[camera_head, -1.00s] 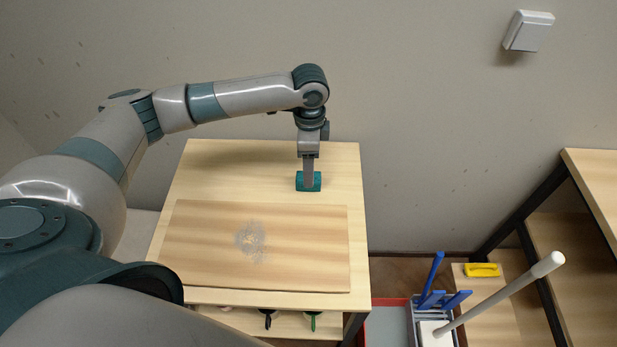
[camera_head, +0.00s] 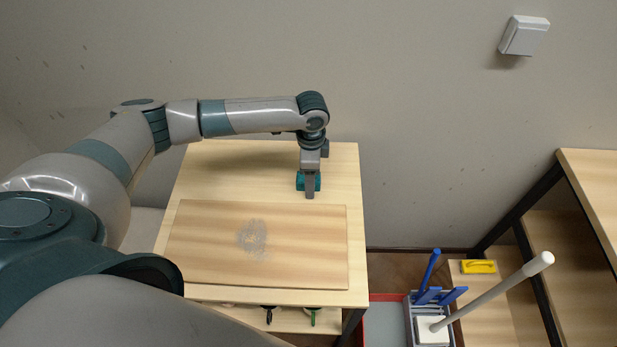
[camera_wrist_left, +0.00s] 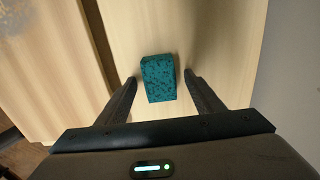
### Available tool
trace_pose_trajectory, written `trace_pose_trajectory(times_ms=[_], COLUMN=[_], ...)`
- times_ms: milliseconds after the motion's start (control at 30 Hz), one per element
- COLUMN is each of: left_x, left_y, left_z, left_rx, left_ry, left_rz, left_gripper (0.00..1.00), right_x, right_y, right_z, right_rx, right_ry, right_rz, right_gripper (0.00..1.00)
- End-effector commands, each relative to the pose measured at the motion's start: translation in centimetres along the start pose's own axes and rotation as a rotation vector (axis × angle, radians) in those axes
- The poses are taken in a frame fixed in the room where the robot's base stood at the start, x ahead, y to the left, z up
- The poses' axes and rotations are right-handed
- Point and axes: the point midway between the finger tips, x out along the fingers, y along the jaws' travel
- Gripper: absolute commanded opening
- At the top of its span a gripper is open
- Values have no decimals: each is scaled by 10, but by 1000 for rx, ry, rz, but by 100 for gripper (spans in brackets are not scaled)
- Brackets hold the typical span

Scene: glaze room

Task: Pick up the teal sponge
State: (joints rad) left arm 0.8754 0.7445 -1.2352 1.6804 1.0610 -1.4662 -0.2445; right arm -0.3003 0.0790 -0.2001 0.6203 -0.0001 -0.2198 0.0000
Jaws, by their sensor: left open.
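The teal sponge (camera_head: 300,183) stands on the table top behind the board, partly hidden by my left gripper in the head view. In the left wrist view the dark-speckled sponge (camera_wrist_left: 158,78) lies between the fingertips. My left gripper (camera_head: 310,192) points down over the sponge. In the left wrist view this gripper (camera_wrist_left: 162,80) is open, with one finger on each side of the sponge. A small gap shows on the right side; the left fingertip is close to the sponge. My right gripper is not in view.
The light wooden table (camera_head: 215,165) carries a flat board (camera_head: 200,240) with a grey powdery patch (camera_head: 252,238). To the right are a yellow-handled tool (camera_head: 478,267), blue tools (camera_head: 430,270) and a white-handled mop-like tool (camera_head: 500,288). A wall stands close behind the table.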

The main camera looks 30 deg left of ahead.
Motion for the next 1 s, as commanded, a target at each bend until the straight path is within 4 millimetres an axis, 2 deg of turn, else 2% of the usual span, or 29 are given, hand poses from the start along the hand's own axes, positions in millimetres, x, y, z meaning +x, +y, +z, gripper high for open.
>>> trace_pose_trajectory(times_ms=[467,533,667,1000], left_x=[2,2,2,1], left_y=[0,0,0,0], left_z=[0,0,0,0], left_rx=[0,0,0,0], left_ry=[0,0,0,0], left_rz=[-1,-1,-1,-1], left_gripper=[61,49,18,17], right_x=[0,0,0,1], right_y=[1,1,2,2], right_z=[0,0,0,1], right_rx=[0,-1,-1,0], right_ry=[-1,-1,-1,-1], right_rz=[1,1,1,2], right_gripper=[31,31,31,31])
